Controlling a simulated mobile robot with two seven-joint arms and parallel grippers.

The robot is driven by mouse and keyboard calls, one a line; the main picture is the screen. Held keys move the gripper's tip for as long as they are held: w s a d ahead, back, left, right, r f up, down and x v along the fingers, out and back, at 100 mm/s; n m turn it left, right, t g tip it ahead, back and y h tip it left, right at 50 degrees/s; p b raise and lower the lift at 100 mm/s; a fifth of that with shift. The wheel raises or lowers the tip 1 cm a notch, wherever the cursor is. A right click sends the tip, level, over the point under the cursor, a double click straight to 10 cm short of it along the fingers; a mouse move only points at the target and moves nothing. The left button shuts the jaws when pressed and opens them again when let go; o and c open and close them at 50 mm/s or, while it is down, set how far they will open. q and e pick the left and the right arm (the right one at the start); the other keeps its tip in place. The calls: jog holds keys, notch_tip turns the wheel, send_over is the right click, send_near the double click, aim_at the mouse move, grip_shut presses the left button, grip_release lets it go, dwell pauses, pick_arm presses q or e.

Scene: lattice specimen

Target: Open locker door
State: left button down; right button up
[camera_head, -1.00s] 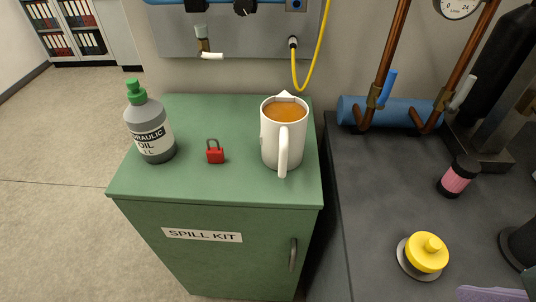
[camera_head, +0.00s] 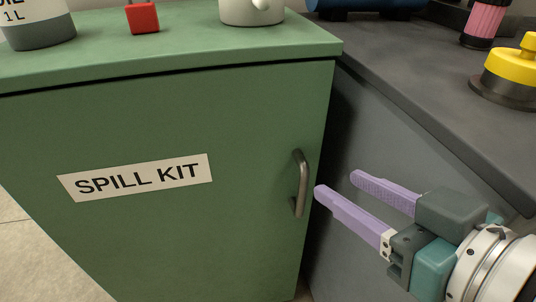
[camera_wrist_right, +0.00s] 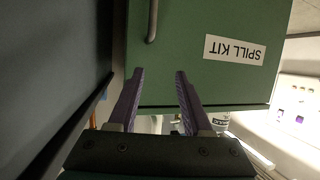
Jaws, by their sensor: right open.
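The green locker door (camera_head: 200,235) carries a white "SPILL KIT" label (camera_head: 137,178) and is shut. Its grey vertical handle (camera_head: 301,184) sits near the door's right edge. My right gripper (camera_head: 337,184) is open and empty, just right of the handle and apart from it, with its purple fingers pointing left. In the right wrist view the handle (camera_wrist_right: 153,22) appears beyond the two open fingers (camera_wrist_right: 159,74), between their lines and nearer the left one. The label (camera_wrist_right: 235,50) is upside down there. My left gripper is not in view.
On the locker top (camera_head: 180,48) stand an oil bottle (camera_head: 38,28), a red padlock (camera_head: 142,18) and a white mug (camera_head: 250,10). A dark workbench (camera_head: 430,75) stands close on the right, with a yellow-knobbed part (camera_head: 512,68) and a pink-and-black cylinder (camera_head: 484,22).

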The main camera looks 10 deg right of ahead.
aim_at(304, 197)
notch_tip(304, 197, down, 13)
jog(key=w+d+t+b, duration=0.15)
jog(key=t+b, duration=0.25)
jog(key=b, duration=0.9)
jog(key=b+x, duration=0.1)
jog(key=x, duration=0.1)
jog(key=b+x, duration=0.1)
jog(key=x, duration=0.2)
jog(key=b+x, duration=0.1)
jog(key=x, duration=0.2)
jog(key=shift+w+a+r, duration=0.2)
jog(key=shift+a, duration=0.2)
pick_arm(q)
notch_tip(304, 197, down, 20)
jog(key=shift+b, duration=0.3)
pick_arm(e)
jog(key=shift+w+a+r, duration=0.1)
jog(key=shift+w+a, duration=0.05)
jog(key=shift+w, duration=0.6)
jog(key=shift+c, duration=0.3)
grip_shut()
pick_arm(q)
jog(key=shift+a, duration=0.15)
